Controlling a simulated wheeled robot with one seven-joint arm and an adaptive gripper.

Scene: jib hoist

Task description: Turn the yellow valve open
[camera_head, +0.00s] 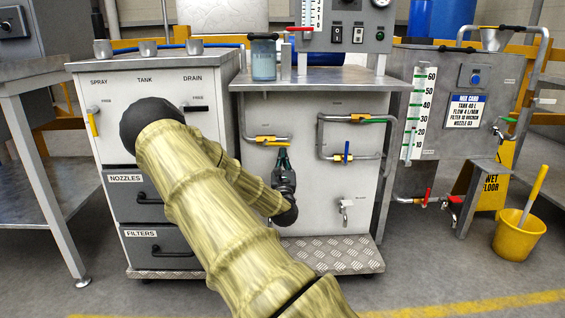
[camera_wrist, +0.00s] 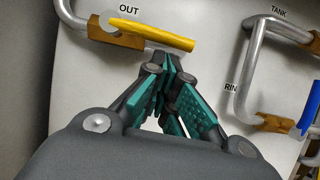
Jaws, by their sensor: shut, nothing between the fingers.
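The yellow valve lever (camera_wrist: 152,34) sits on a brass body (camera_wrist: 115,35) in a grey pipe, beside the label OUT in the wrist view. The lever slants slightly down to the right, roughly in line with the pipe. In the head view the valve (camera_head: 266,139) is on the white panel below the bench top. My gripper (camera_wrist: 172,58) is shut and empty, its dark and teal fingers just below the lever's right part. I cannot tell whether they touch it. In the head view my gripper (camera_head: 283,155) hangs just below the lever's right end.
To the right, a second pipe loop carries a green-handled valve (camera_head: 374,121) and a blue-handled valve (camera_head: 347,152). A small tap (camera_head: 346,207) is lower on the panel. Another yellow lever (camera_head: 92,123) is on the left cabinet. A yellow bucket (camera_head: 519,235) stands on the floor at right.

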